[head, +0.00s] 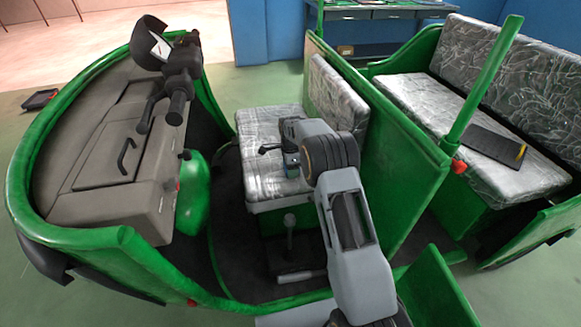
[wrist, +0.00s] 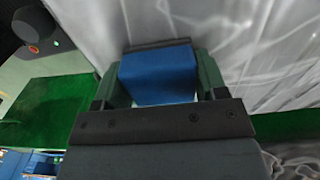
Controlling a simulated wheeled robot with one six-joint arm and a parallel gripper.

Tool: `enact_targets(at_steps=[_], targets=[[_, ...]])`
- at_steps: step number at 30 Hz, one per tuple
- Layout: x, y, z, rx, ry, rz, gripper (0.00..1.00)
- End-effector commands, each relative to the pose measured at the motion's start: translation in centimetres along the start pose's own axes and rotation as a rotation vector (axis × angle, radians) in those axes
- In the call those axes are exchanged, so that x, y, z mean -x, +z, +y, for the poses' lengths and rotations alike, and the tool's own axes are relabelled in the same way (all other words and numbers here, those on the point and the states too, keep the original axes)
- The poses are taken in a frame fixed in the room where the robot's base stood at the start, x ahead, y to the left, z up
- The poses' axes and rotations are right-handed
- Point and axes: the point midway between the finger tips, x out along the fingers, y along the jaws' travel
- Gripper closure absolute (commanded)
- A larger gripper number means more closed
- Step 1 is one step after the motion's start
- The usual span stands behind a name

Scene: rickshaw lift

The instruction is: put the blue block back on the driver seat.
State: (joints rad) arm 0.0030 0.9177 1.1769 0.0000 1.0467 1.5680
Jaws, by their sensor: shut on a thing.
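The driver seat (head: 258,130) is the plastic-wrapped grey cushion in the middle of the head view, with its backrest (head: 336,92) to the right. My gripper (wrist: 158,77) is shut on the blue block (wrist: 158,72), which sits between its two green fingers in the wrist view. A dark strip lies along the block's far edge. Wrinkled plastic cover fills much of the background there. In the head view my arm reaches over the seat's right part and hides most of the gripper and block. I cannot tell whether the block touches the seat.
A green partition (head: 395,150) stands right of the driver seat, with the rear bench (head: 425,97) beyond it and a dark flat object (head: 496,146) on that bench. Handlebars (head: 178,85) are to the left. A lever (head: 289,235) stands in front of the seat.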

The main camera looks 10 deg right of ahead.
Motion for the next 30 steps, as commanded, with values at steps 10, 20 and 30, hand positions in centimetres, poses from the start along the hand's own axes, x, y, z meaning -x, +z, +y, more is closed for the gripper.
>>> enact_targets(at_steps=[10, 20, 30], targets=[[-0.2, 0.0, 0.0, 0.0, 0.0, 0.0, 0.09], [0.2, 0.0, 0.0, 0.0, -0.001, 0.0, 0.09], [6.5, 0.2, -0.1, 0.0, -0.005, 0.0, 0.09]])
